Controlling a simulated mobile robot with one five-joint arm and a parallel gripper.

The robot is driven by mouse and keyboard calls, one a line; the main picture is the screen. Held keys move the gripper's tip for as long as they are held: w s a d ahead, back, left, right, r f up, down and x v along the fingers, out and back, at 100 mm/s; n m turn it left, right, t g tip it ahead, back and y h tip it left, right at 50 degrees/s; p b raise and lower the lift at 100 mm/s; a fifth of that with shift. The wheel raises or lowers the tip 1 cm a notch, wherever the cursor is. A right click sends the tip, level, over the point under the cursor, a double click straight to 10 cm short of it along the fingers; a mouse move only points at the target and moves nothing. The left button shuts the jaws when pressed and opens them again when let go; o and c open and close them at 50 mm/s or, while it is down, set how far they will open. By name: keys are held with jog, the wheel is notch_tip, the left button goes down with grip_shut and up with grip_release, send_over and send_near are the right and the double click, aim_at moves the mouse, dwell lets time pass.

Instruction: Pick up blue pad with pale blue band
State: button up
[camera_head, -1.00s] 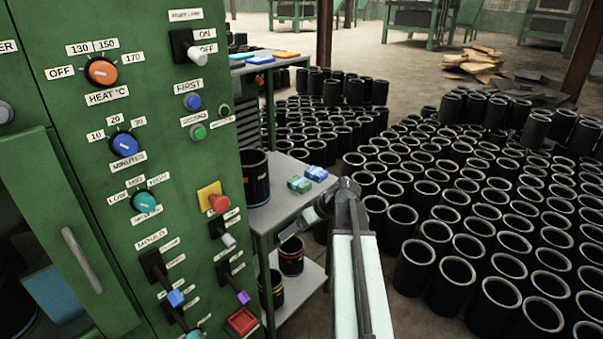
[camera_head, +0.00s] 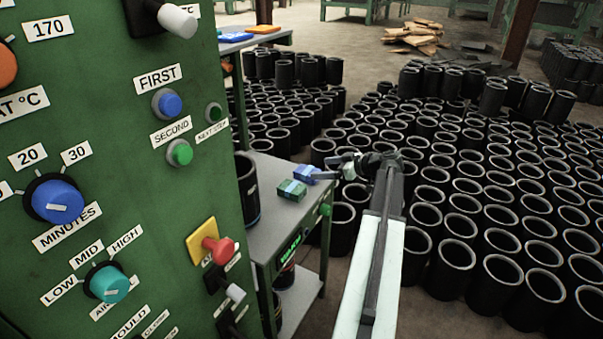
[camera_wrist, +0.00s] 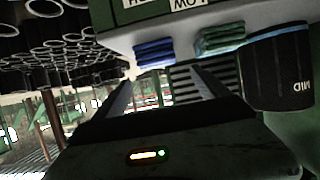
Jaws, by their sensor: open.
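The blue pad with a pale blue band (camera_head: 305,175) lies on the grey top of a small green-framed table (camera_head: 268,222), near its right edge. A green pad with a pale blue band (camera_head: 291,190) lies just in front of it, to the left. My gripper (camera_head: 328,168) is open and empty, just right of the blue pad, its fingers pointing left toward it. In the upside-down wrist view, the blue pad (camera_wrist: 155,53) shows ahead between my finger ends (camera_wrist: 163,78), apart from them. The green pad (camera_wrist: 222,40) is to its right there.
A black sleeve (camera_head: 247,190) stands on the table beside the green control panel (camera_head: 120,200), which fills the left. Many black sleeves (camera_head: 450,250) cover the floor on the right. A farther shelf (camera_head: 250,40) holds blue and orange pads.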

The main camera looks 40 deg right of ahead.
aim_at(308, 171)
jog(key=shift+b+x, duration=0.6)
jog(key=shift+x, duration=0.95)
jog(key=shift+w+a+f+b, duration=0.1)
jog(key=shift+w+f+b, duration=0.05)
jog(key=shift+f+b, duration=0.15)
jog(key=b+x, duration=0.1)
jog(key=x, duration=0.1)
jog(key=b+x, duration=0.1)
jog(key=x, duration=0.1)
jog(key=shift+d+f, duration=0.2)
jog(key=shift+f, duration=0.1)
jog(key=shift+a, duration=0.1)
jog(key=shift+r, duration=0.1)
jog(key=shift+c, duration=0.4)
jog(key=c, duration=1.4)
jog(key=shift+r, duration=0.1)
